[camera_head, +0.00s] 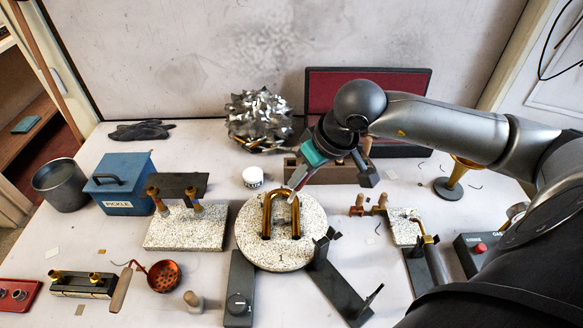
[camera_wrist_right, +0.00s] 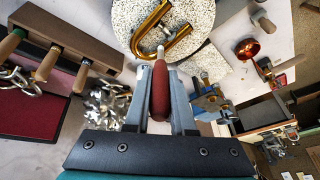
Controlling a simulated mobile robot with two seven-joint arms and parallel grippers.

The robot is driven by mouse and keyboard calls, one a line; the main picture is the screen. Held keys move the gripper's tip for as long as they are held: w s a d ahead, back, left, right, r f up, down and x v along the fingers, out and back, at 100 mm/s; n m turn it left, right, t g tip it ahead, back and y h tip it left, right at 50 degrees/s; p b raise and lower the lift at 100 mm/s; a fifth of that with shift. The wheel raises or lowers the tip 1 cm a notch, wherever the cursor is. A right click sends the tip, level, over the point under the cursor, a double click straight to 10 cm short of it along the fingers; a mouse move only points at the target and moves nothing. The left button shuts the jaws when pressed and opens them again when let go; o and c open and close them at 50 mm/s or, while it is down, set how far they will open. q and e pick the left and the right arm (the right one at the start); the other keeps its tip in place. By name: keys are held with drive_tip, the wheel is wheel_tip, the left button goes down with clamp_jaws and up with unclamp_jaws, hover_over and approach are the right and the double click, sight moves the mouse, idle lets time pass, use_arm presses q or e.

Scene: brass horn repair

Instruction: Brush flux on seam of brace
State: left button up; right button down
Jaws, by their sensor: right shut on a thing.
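My right gripper (camera_wrist_right: 160,100) is shut on a brush with a dark red handle (camera_wrist_right: 160,88); it also shows in the head view (camera_head: 296,184). The brush's pale tip (camera_wrist_right: 160,52) points at a U-shaped brass tube (camera_wrist_right: 152,30) and appears close to it; I cannot tell whether they touch. The tube (camera_head: 267,212) stands on a round speckled board (camera_head: 257,250), its bend to the back in the head view. The brace and its seam are too small to make out. A small white jar (camera_head: 253,176) stands behind the board. My left gripper is out of view.
A rectangular speckled block (camera_head: 185,233) with brass parts lies left of the board. A wooden tool rack (camera_head: 335,173) stands behind the board, below my forearm.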

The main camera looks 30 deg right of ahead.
drive_tip(key=shift+d, duration=0.15)
drive_tip(key=shift+f+b, duration=0.5)
drive_tip(key=shift+f, duration=0.35)
drive_tip(key=shift+f+b, duration=1)
drive_tip(key=shift+f, duration=1.05)
drive_tip(key=shift+f+b, duration=0.35)
drive_tip(key=shift+b, duration=0.35)
drive_tip(key=shift+f, duration=0.1)
